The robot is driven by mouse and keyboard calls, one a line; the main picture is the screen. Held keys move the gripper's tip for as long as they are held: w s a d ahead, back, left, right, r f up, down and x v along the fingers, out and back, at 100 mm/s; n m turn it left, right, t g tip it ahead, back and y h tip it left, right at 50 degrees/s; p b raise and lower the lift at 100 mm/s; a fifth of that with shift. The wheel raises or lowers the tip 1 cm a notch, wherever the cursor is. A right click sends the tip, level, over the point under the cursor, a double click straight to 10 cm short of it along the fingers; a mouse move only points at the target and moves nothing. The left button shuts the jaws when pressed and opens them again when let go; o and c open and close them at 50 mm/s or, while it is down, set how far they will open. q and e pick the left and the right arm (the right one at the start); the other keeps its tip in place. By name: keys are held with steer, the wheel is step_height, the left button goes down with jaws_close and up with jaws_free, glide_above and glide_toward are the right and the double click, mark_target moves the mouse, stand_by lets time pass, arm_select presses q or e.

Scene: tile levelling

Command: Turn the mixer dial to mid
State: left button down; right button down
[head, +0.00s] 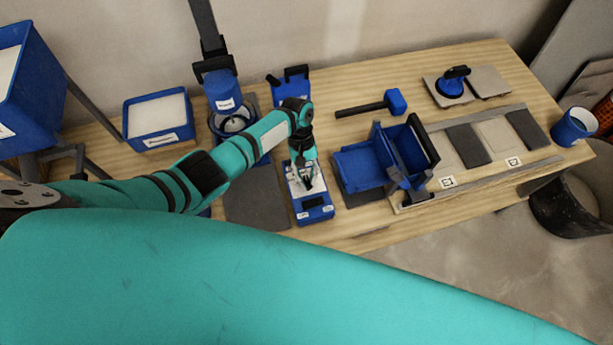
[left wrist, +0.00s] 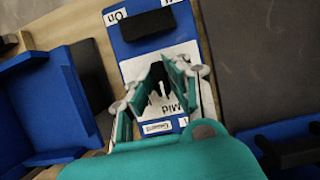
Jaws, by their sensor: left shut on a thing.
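The blue mixer control panel (head: 313,215) lies on the table below the arm in the head view. It has a white face and a black switch. In the left wrist view the panel (left wrist: 120,45) fills the middle, with labels reading "On" and "Mid". My left gripper (head: 308,182) is over the white face. In the left wrist view my left gripper (left wrist: 160,78) is closed around the dark dial (left wrist: 157,76), which is mostly hidden between the fingers. Where its pointer stands cannot be told. The mixer (head: 224,92) stands behind my left forearm. My right gripper is not in view.
A blue box-like tool (head: 358,168) stands right of the panel, beside a tile frame (head: 470,182). A mallet (head: 395,102), suction lifter (head: 451,86) and blue cup (head: 570,128) lie farther right. A white-filled blue bin (head: 130,122) is at left.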

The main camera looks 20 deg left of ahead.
arm_select(q)
steer(key=c, duration=1.3)
jaws_free()
steer(key=v, duration=1.2)
steer(key=shift+r, duration=0.1)
